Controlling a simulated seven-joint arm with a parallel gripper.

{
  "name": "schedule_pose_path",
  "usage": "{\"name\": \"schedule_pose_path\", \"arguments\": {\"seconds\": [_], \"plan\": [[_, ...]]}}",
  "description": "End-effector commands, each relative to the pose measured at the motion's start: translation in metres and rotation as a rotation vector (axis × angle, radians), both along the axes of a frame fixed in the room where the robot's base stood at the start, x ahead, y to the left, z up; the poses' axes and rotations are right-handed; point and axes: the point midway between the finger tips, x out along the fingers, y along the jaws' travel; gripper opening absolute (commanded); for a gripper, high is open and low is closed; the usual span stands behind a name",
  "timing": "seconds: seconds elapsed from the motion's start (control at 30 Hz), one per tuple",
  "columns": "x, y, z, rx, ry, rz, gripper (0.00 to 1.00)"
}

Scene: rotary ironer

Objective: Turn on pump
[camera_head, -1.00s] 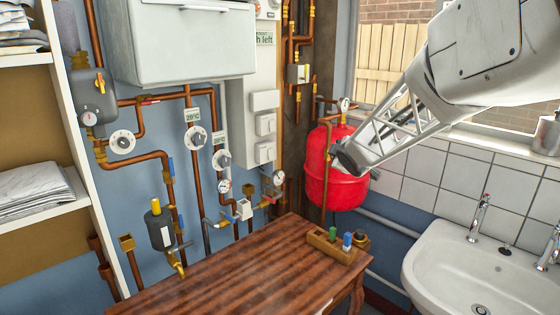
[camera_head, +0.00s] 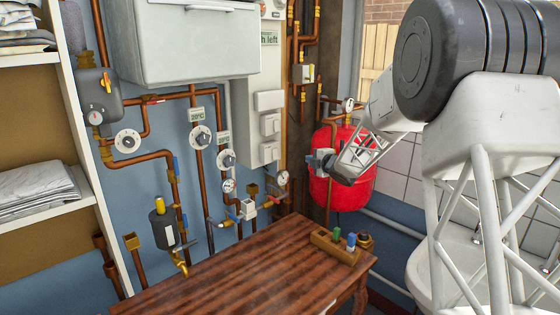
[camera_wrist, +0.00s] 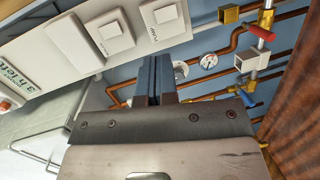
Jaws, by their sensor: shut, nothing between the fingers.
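The rocker's on or off position is unclear.
The red tank (camera_head: 345,190) stands behind my gripper. Copper pipes, gauges and valves line the wall below and left of the panel. A wooden table (camera_head: 235,265) with a small block of colored pieces (camera_head: 337,243) is below. The sink is at right.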

Motion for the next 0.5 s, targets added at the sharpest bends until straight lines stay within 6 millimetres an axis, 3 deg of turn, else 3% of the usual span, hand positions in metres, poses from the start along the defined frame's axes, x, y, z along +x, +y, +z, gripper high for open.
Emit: {"name": "schedule_pose_path", "arguments": {"seconds": [0.2,0.5], "plan": [[0.018,0.015,-0.024,-0.025,-0.061,0.109,0.00],[0.026,0.023,-0.036,-0.038,-0.099,0.174,0.00]]}}
